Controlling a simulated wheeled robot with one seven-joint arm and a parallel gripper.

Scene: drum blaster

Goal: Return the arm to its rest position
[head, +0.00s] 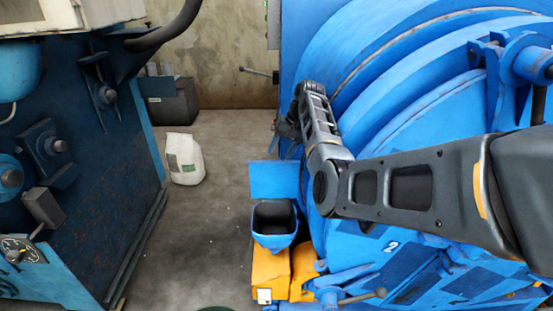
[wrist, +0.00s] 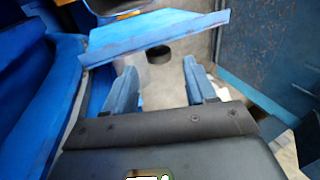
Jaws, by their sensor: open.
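My arm reaches in from the right in the head view, across the front of the large blue drum machine (head: 400,45). It bends at an elbow, and its far part points up and away. My gripper (head: 286,130) is small there, beside the machine's left edge, and its fingers are hard to make out. In the wrist view my gripper (wrist: 160,82) is open, with two blue-grey fingers apart and nothing between them. A blue plate (wrist: 155,37) lies beyond the fingertips; I cannot tell how far.
A blue hopper (head: 275,222) with a dark opening stands below my arm, above yellow parts (head: 270,272). A dark blue machine (head: 75,160) stands at left. A white sack (head: 184,158) sits on the floor. The grey floor aisle (head: 200,235) between the machines is mostly clear.

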